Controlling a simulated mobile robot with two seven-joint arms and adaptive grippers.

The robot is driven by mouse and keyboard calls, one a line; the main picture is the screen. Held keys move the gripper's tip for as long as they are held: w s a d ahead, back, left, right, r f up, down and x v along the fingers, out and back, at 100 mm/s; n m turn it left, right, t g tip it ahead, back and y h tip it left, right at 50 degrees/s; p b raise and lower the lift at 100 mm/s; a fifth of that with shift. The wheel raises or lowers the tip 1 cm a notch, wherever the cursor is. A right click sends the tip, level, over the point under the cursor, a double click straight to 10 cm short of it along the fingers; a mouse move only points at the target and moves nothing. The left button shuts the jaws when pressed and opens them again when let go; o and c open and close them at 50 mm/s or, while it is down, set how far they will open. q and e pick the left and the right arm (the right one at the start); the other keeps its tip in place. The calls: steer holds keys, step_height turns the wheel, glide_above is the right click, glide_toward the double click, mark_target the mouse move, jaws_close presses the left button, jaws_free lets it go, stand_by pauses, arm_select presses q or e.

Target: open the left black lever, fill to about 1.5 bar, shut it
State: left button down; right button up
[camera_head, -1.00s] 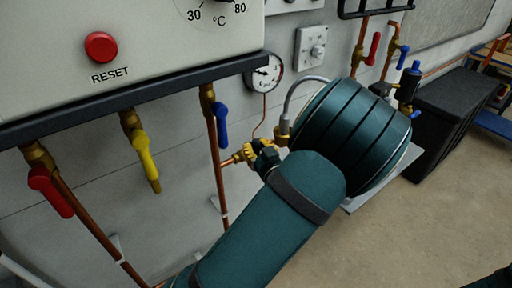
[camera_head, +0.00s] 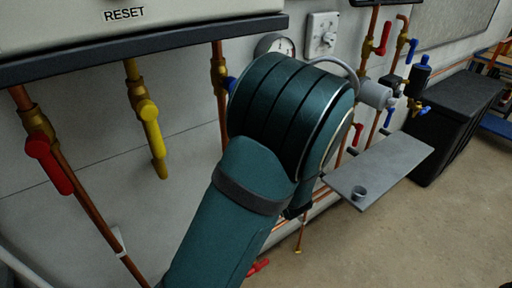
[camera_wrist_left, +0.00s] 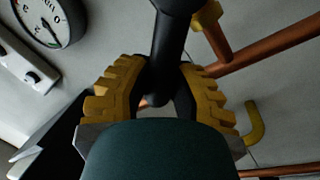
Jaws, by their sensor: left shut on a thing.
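In the left wrist view, my left gripper (camera_wrist_left: 160,88) has its yellow ribbed fingers closed on either side of a black lever (camera_wrist_left: 170,50), which runs up out of the picture's top. The pressure gauge (camera_wrist_left: 48,18) shows at the upper left of that view, cut by the edge; I cannot read its value. In the head view, the gauge (camera_head: 273,42) is partly covered by my left arm. That arm also hides the filling loop valves and the gripper itself. My right gripper is not in view.
A red lever (camera_head: 48,163) and a yellow lever (camera_head: 152,138) hang below the boiler (camera_head: 140,42). Copper pipes run along the wall.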

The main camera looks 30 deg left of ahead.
arm_select(q)
steer(key=shift+s+a+f+n+y+b, duration=0.15)
steer(key=shift+s+f+n, duration=0.15)
steer(key=shift+n, duration=0.35)
steer(key=shift+s+a+f+n+y+b, duration=0.15)
steer(key=shift+f+n, duration=0.1)
steer(key=shift+n, duration=0.4)
steer(key=shift+d, duration=0.1)
steer(key=c, duration=0.8)
jaws_free()
steer(key=v, duration=1.2)
steer(key=shift+d+r, duration=0.1)
steer(key=shift+r, duration=0.05)
